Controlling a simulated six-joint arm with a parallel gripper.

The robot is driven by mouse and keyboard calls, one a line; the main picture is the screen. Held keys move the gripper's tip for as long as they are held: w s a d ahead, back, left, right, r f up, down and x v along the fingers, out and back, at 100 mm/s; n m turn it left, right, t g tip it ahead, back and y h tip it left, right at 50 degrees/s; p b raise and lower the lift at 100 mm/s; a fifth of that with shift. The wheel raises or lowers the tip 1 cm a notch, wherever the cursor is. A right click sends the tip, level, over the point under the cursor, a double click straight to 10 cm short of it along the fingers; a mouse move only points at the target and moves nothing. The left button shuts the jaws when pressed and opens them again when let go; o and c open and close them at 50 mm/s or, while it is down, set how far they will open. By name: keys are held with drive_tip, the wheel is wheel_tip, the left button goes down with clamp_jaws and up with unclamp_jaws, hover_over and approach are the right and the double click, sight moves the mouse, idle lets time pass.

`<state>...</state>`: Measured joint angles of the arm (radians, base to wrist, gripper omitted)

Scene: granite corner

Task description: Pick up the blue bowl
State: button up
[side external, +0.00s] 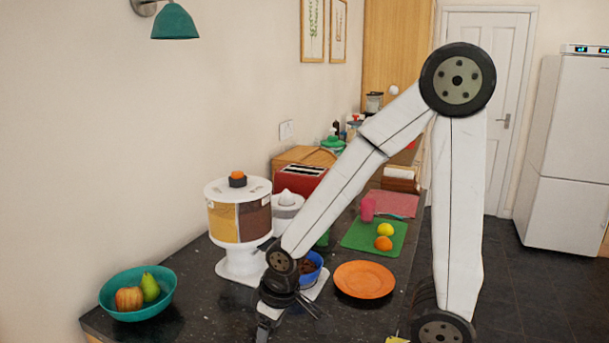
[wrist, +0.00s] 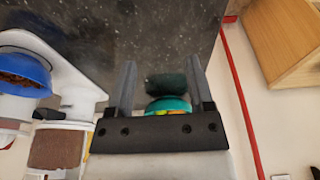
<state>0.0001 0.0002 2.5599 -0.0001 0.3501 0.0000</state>
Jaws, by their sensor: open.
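In the wrist view the blue bowl (wrist: 42,74) is at the left edge, partly cut off. My gripper (side external: 265,331) points down over the counter, in front of and to the left of the bowl in the side view. In the wrist view my gripper (wrist: 160,68) has its fingers apart, with nothing held between them. The bowl lies well to the left of the fingers there.
A teal bowl (side external: 118,304) with fruit stands at the counter's left end; it also shows behind the fingers in the wrist view (wrist: 165,105). An orange plate (side external: 364,280) and a green board (side external: 358,238) with fruit lie right of the blue bowl. A red toaster (side external: 300,182) stands behind.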

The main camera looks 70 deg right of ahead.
drive_tip(key=d+f+n+g+h, duration=0.1)
drive_tip(key=d+n+h, duration=0.1)
drive_tip(key=d+n, duration=0.1)
drive_tip(key=d+f+n+g+h, duration=0.1)
drive_tip(key=d+n+h, duration=0.1)
drive_tip(key=d+n, duration=0.2)
drive_tip(key=w+d+f+n+g+h, duration=0.1)
drive_tip(key=d+n+h, duration=0.1)
drive_tip(key=d+n, duration=0.1)
drive_tip(key=shift+d+f+n+g, duration=0.2)
drive_tip(key=shift+f+n+g, duration=0.15)
drive_tip(key=shift+n, duration=0.45)
drive_tip(key=w+d+n+h, duration=0.2)
drive_tip(key=d+n, duration=0.1)
drive_tip(key=w+d+n+h, duration=0.1)
drive_tip(key=d+n+h, duration=0.1)
drive_tip(key=shift+w, duration=0.4)
drive_tip(key=w+d+n+t+h, duration=0.2)
drive_tip(key=w+n, duration=0.1)
drive_tip(key=w+n+t, duration=0.1)
drive_tip(key=n, duration=0.1)
drive_tip(key=shift+w+d+r+h, duration=0.15)
drive_tip(key=shift+w+d+h, duration=0.15)
drive_tip(key=shift+d+h, duration=0.1)
drive_tip(key=shift+w+d+n+t+h, duration=0.15)
drive_tip(key=shift+w+n+t+h, duration=0.15)
drive_tip(key=shift+w+n+t, duration=0.25)
drive_tip(key=shift+w, duration=0.1)
drive_tip(key=shift+d, duration=0.15)
drive_tip(key=shift+x, duration=1.15)
